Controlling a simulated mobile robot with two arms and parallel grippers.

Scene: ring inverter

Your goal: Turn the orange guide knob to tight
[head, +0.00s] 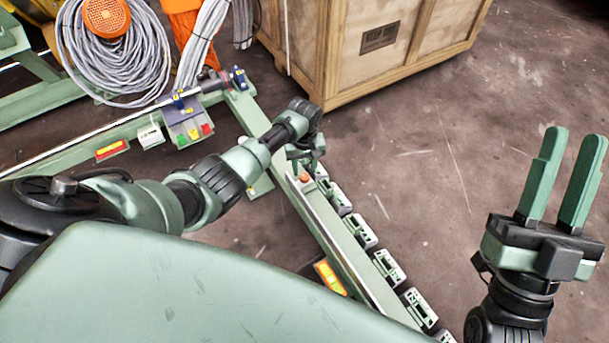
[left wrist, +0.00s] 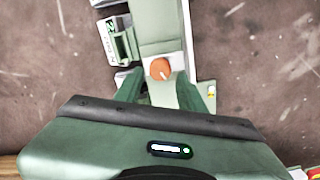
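The orange guide knob (head: 304,178) is small and round, on the green rail (head: 338,237) just beyond my left gripper (head: 303,163). In the left wrist view the orange knob (left wrist: 160,68) shows a pale pointer line on its face, and no tight mark is readable. My left gripper (left wrist: 164,86) is open there, with one green finger to each side, a little nearer the camera than the knob. I cannot tell whether either finger touches it. My right gripper (head: 573,138) is open and empty, far to the right over the floor.
Several grey clamp blocks (head: 388,268) line the rail's right side. A control box with coloured buttons (head: 188,122) stands at the upper left. A wooden crate (head: 385,50) stands behind, and cable coils (head: 105,45) hang at the back left. The floor at right is clear.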

